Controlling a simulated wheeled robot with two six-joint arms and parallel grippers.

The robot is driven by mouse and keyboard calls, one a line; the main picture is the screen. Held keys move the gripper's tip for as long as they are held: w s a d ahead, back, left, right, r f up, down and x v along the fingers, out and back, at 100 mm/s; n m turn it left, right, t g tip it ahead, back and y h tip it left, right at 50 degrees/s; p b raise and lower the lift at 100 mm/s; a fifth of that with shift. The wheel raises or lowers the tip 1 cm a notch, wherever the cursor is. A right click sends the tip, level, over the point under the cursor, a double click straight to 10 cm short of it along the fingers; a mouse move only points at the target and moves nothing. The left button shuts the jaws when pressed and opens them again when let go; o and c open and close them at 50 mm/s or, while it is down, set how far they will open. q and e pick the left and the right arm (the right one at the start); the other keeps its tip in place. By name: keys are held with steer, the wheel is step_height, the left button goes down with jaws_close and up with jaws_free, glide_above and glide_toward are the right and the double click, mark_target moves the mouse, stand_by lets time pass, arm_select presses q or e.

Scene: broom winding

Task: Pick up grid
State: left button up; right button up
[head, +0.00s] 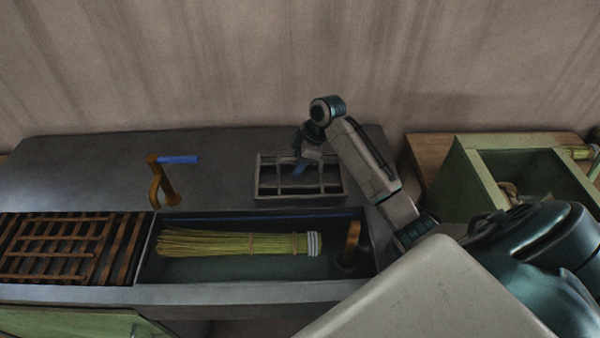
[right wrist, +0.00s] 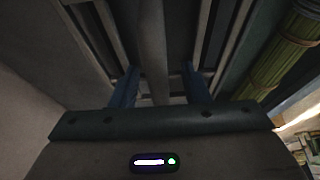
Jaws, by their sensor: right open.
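The grid (head: 262,185) is a grey metal frame with cross bars, lying on the grey counter behind the sink. My right gripper (head: 303,168) is over the grid's middle, pointing down at it. In the right wrist view my two blue fingers (right wrist: 160,88) are apart, with one grid bar (right wrist: 153,45) running between them. I cannot tell how deep the fingers reach around the bar. My left gripper does not show.
The sink (head: 200,268) in front of the grid holds a straw broom (head: 235,243) and a brown hook-shaped piece (head: 351,243). A brown faucet (head: 158,182) with a blue bar stands left of the grid. A brown wooden rack (head: 55,250) lies at left. A green box (head: 480,165) is at right.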

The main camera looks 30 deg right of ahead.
steer(key=shift+f, duration=0.2)
stand_by(0.3)
steer(key=shift+r, duration=0.1)
jaws_close()
